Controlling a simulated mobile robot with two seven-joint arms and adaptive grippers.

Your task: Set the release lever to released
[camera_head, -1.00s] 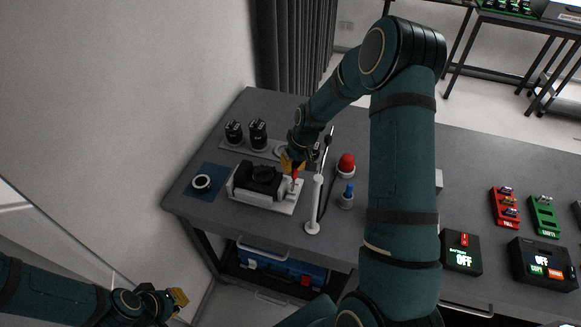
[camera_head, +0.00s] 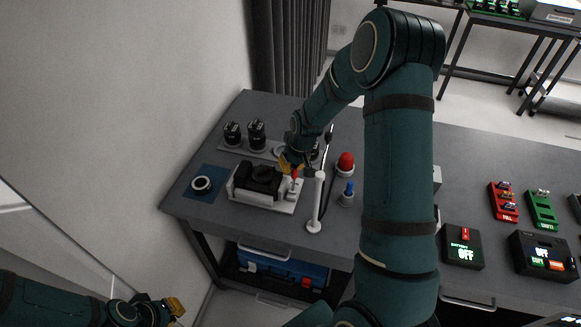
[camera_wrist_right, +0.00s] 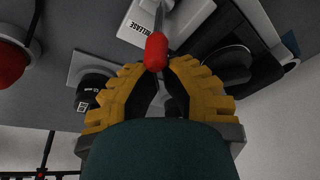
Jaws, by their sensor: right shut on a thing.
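The release lever (camera_head: 295,175) is a thin rod with a red tip at the right end of a white and black device (camera_head: 240,193) on the grey table. In the right wrist view its red tip (camera_wrist_right: 156,52) lies between the yellow fingertips, beside a white plate marked RELEASE (camera_wrist_right: 145,22). My right gripper (camera_head: 291,166) is shut on the lever at its red tip; the fingers partly hide it in the head view. My left gripper (camera_head: 175,306) hangs low at the left, away from the table; its jaws are too small to read.
A white post (camera_head: 315,205) stands close to the right of the device. A red dome (camera_head: 346,161) and a blue-topped piece (camera_head: 348,191) stand further right. Black cylinders (camera_head: 256,134) stand behind the device. A round piece on a blue mat (camera_head: 207,194) lies left.

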